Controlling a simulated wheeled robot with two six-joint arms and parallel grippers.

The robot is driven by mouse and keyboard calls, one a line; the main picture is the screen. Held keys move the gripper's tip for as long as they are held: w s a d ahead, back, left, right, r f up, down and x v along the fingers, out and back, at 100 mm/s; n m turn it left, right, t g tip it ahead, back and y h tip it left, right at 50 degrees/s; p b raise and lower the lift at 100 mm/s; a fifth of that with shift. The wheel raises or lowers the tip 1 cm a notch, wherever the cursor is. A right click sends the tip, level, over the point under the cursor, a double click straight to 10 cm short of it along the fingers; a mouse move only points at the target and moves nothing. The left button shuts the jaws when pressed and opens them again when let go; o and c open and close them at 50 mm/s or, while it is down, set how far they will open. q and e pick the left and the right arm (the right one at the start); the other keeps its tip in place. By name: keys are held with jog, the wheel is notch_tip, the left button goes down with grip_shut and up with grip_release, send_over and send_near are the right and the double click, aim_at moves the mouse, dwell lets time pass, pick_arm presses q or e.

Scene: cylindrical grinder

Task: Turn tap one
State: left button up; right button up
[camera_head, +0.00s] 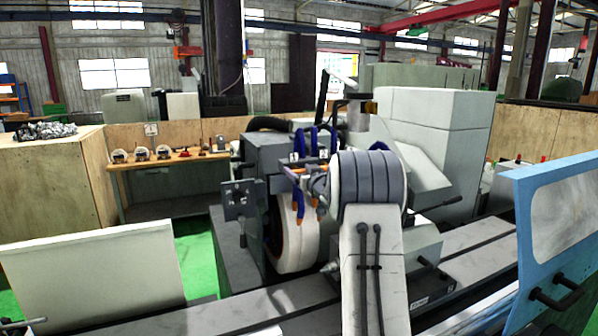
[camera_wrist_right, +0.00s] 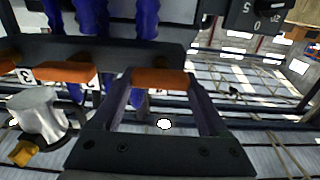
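Taps with orange handles and blue hoses sit in a row on the grinder (camera_head: 258,160). In the right wrist view, one orange handle (camera_wrist_right: 160,77) lies between the fingertips of my right gripper (camera_wrist_right: 160,88). Its label is hidden. Another orange handle (camera_wrist_right: 62,74) is to its left, near labels that read 3 and apparently 2, so the handle between my fingers appears to be tap one. My right gripper (camera_head: 304,176) also shows in the head view, at the tap row. Its fingers are apart, one on each side of the handle; contact is unclear. My left gripper is out of view.
A dark block with a dial (camera_wrist_right: 255,14) is close at the upper right of the wrist view. A metal cylinder (camera_wrist_right: 40,115) is at the left. The grinding wheel (camera_head: 298,235) stands below the taps. A blue-framed door (camera_head: 560,220) is at the right.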

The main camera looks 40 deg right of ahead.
jog(key=shift+a+f+n+b, duration=0.1)
jog(key=shift+f+n+b, duration=0.05)
jog(key=shift+n+b, duration=0.75)
jog(key=n+b, duration=0.3)
jog(key=shift+f+b, duration=0.1)
jog(key=shift+b, duration=0.25)
jog(key=n+b, duration=0.2)
jog(key=n, duration=0.1)
jog(key=shift+a+n+b, duration=0.15)
jog(key=shift+n+b, duration=0.25)
jog(key=n+b, duration=0.1)
jog(key=n, duration=0.1)
jog(key=n+b, duration=0.2)
jog(key=shift+w+a+f+n, duration=0.1)
jog(key=shift+a+n, duration=0.05)
jog(key=shift+n, duration=0.15)
jog(key=n+b, duration=0.2)
jog(key=n, duration=0.2)
jog(key=shift+n+b, duration=0.3)
jog(key=shift+n, duration=0.3)
jog(key=o, duration=1.2)
jog(key=shift+o, duration=0.2)
